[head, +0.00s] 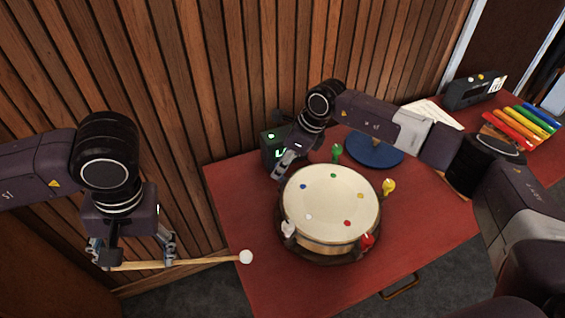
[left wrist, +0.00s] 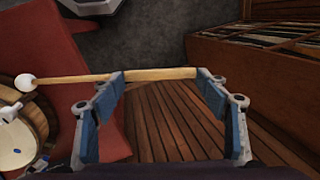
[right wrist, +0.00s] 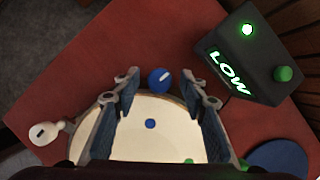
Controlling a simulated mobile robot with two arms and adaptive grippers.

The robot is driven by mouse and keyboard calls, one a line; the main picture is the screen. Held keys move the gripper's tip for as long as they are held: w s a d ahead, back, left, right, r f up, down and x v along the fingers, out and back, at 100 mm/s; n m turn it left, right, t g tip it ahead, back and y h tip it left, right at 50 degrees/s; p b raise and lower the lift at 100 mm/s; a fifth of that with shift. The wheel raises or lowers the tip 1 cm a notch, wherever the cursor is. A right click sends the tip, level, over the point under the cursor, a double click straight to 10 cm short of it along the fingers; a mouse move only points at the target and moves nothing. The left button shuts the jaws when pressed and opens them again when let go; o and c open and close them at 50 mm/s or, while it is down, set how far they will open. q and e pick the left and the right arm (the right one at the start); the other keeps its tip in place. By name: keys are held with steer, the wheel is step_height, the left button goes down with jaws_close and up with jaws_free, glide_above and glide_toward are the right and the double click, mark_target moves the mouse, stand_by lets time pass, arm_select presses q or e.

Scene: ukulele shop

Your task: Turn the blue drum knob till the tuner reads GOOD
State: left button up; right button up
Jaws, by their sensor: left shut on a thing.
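The drum (head: 330,205) stands on the red table, with white, red, yellow and green knobs showing around its rim. The blue knob (right wrist: 159,79) shows in the right wrist view beyond a blue dot on the drumhead; in the head view my right gripper hides it. My right gripper (right wrist: 165,88) is open, its fingertips apart on either side of the blue knob's line; contact cannot be told. The black tuner (right wrist: 243,55) reads LOW in green, with a lit green lamp. My left gripper (head: 133,255) is shut on a wooden mallet (head: 205,262) with a white ball head, left of the table.
The red table (head: 245,235) has free room left of the drum. A blue round stand (head: 375,150) is behind the drum. Coloured tubes (head: 520,125) and a dark device (head: 475,90) lie at the far right. A slatted wooden wall (head: 230,70) rises behind.

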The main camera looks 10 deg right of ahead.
mark_target(143, 262)
jaws_close()
arm_select(q)
steer(key=shift+f, duration=0.1)
steer(key=shift+b+x, duration=0.8)
steer(key=shift+b, duration=0.05)
arm_select(e)
steer(key=m+t, duration=0.1)
steer(key=m, duration=0.2)
steer(key=shift+a+f+h, duration=0.1)
steer(key=shift+h, duration=0.2)
arm_select(q)
steer(key=shift+d+f+b, duration=0.2)
steer(key=shift+f+b, duration=0.7)
arm_select(e)
steer(key=shift+s+m+t+h, duration=0.1)
steer(key=shift+m+t+h, duration=0.3)
steer(key=shift+m, duration=1)
jaws_free()
